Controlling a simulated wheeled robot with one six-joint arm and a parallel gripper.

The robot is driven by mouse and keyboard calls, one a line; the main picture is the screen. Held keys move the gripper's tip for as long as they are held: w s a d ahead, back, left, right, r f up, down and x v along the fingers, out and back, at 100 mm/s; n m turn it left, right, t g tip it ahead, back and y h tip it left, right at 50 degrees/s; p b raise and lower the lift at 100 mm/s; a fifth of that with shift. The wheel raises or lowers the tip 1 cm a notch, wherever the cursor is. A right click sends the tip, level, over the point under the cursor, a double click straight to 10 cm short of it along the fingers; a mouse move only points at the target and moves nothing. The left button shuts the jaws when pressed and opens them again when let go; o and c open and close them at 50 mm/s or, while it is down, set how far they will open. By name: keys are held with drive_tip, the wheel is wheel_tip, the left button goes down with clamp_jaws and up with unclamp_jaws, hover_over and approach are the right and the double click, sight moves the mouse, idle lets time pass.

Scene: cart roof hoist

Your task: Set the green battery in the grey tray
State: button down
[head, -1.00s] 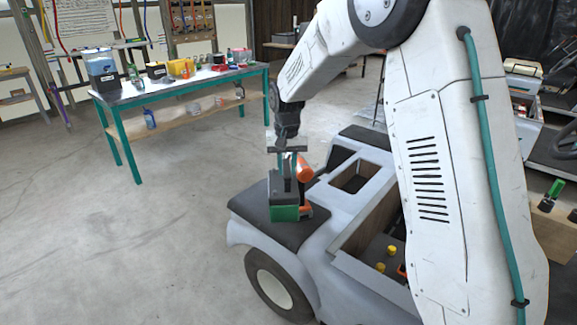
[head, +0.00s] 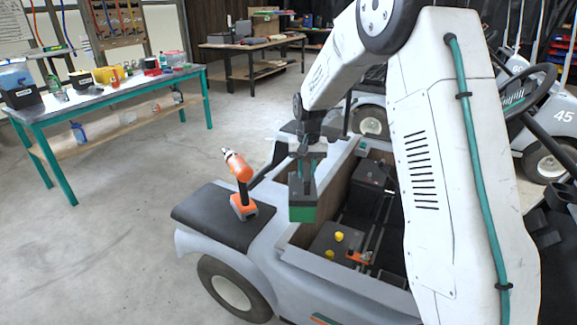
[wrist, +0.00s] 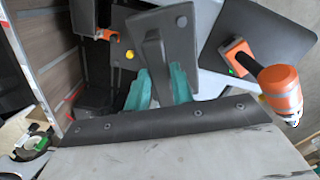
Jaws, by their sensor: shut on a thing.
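The green battery (head: 303,211), dark above with a green lower part, hangs upright from my gripper (head: 308,160). My gripper's teal fingers are shut on its handle. In the head view the battery is in front of the near left edge of the cart's open bay (head: 300,258), apparently in the air. The wrist view shows the battery's dark top (wrist: 165,32) between the fingers (wrist: 162,80). Inside the bay are dark grey boxes, one with yellow caps (head: 339,237). I cannot tell for certain which surface is the grey tray; my arm hides part of the bay.
An orange drill (head: 240,168) stands on the cart's black cover (head: 195,212), left of the battery. An orange clamp (head: 358,258) lies in the bay. A steering wheel (head: 532,90) is at right. A green-legged workbench (head: 110,95) stands back left; floor between is clear.

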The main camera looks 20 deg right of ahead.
drive_tip(key=s+d+f+m, duration=0.1)
drive_tip(key=s+d+f, duration=0.4)
drive_tip(key=d, duration=0.4)
drive_tip(key=s+d+f+m, duration=0.1)
drive_tip(key=s+d+f, duration=0.2)
drive_tip(key=d+f, duration=0.5)
drive_tip(key=s+d+f+m, duration=0.2)
drive_tip(key=s+d+f, duration=0.15)
drive_tip(key=d, duration=0.75)
drive_tip(key=s+f+m, duration=0.1)
drive_tip(key=s+f, duration=0.8)
drive_tip(key=s, duration=0.2)
drive_tip(key=shift+s+a+f+m, duration=0.15)
drive_tip(key=shift+s+f+m, duration=0.15)
drive_tip(key=shift+s+f, duration=0.1)
drive_tip(key=shift+a, duration=0.1)
